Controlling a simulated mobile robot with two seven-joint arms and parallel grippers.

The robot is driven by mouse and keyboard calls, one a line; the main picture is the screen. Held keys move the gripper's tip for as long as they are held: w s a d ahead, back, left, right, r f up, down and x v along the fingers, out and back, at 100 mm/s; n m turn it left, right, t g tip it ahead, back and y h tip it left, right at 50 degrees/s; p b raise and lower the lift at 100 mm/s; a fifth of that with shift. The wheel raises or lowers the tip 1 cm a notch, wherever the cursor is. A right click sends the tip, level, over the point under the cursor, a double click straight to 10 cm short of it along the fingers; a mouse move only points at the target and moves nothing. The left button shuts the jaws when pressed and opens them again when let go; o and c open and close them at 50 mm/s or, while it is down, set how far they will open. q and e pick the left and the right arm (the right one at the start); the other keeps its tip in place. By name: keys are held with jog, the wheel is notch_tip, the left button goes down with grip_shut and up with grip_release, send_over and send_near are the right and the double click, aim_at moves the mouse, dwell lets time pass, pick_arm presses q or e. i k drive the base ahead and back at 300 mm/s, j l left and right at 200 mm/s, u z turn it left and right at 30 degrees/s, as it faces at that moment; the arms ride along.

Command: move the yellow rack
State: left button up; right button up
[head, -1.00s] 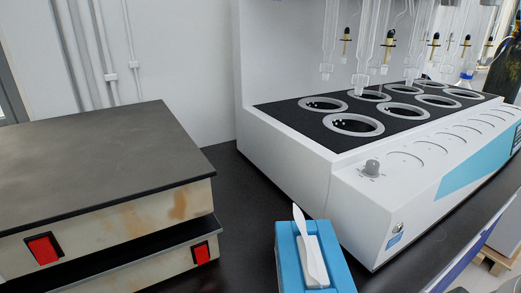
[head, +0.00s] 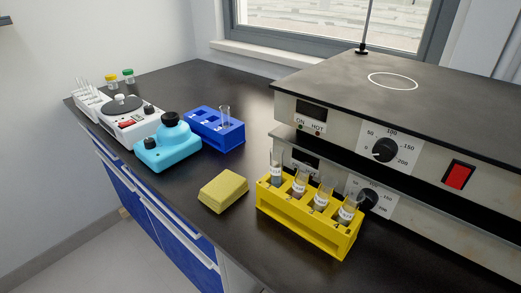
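The yellow rack (head: 303,226) stands upright on the black bench top, close in front of the stacked hotplates at the right. It holds several labelled glass tubes (head: 299,186) in a row, with dark contents low in them. Its lower front faces the near edge of the bench. Neither of my grippers shows in the head view.
A yellow sponge-like block (head: 223,191) lies left of the rack. Behind it are a blue rack (head: 216,131) with a tube, a cyan device (head: 167,147) and a white centrifuge-like device (head: 123,114). Stacked hotplates (head: 400,110) fill the right. Bare bench (head: 200,80) shows at the back.

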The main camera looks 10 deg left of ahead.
aim_at(320, 230)
jog(key=i+j, duration=0.15)
jog(key=j, duration=0.2)
jog(key=i+j, duration=0.2)
jog(key=j, duration=0.2)
jog(key=i+j, duration=0.15)
jog(key=j, duration=0.2)
jog(key=i+j, duration=0.2)
jog(key=j, duration=0.2)
jog(key=k+u, duration=0.05)
